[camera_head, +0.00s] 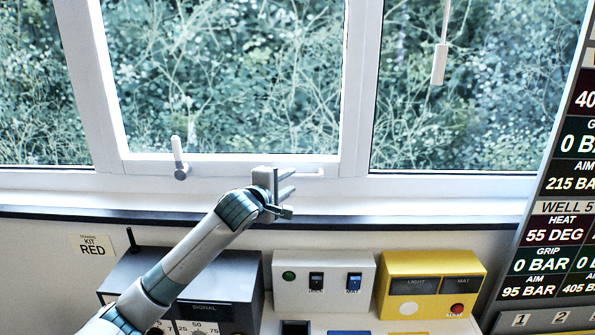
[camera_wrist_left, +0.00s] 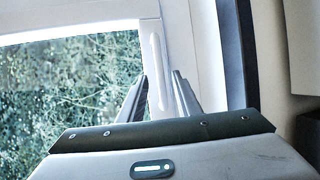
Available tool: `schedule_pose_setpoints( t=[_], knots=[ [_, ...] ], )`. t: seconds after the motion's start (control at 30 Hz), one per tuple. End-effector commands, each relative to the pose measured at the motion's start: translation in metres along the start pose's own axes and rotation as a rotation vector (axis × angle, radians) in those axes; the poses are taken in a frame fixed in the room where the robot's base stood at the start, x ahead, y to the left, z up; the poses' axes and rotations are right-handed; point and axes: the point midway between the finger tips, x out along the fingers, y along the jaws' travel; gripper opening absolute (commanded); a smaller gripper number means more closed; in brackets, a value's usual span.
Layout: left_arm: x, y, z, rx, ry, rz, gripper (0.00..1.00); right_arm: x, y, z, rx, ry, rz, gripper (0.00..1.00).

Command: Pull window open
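The window (camera_head: 235,166) is a white-framed middle sash that looks closed, with foliage behind the glass. A white bar handle (camera_head: 312,173) lies along its bottom rail; it also shows in the left wrist view (camera_wrist_left: 155,60). A grey latch lever (camera_head: 179,160) stands upright on the rail further left. My left gripper (camera_head: 290,183) is at the handle's left part and hides some of it. In the left wrist view its two fingers (camera_wrist_left: 160,76) are apart, with the handle lined up between their tips; contact cannot be told. My right gripper is not in view.
A dark-edged sill (camera_head: 400,222) runs below the window. Under it are a grey signal box (camera_head: 235,270), a white switch box (camera_head: 323,267) and a yellow box (camera_head: 432,266). A pull cord (camera_head: 439,62) hangs at upper right; a display panel (camera_head: 570,208) stands at right.

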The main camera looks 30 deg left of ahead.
Motion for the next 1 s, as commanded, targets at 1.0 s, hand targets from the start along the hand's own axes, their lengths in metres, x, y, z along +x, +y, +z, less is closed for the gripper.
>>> schedule_pose_setpoints(
  t=[1.0],
  knots=[
    [0.067, 0.0, 0.0, 0.001, 0.0, 0.0, 0.12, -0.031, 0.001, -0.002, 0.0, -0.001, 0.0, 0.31]
  ],
)
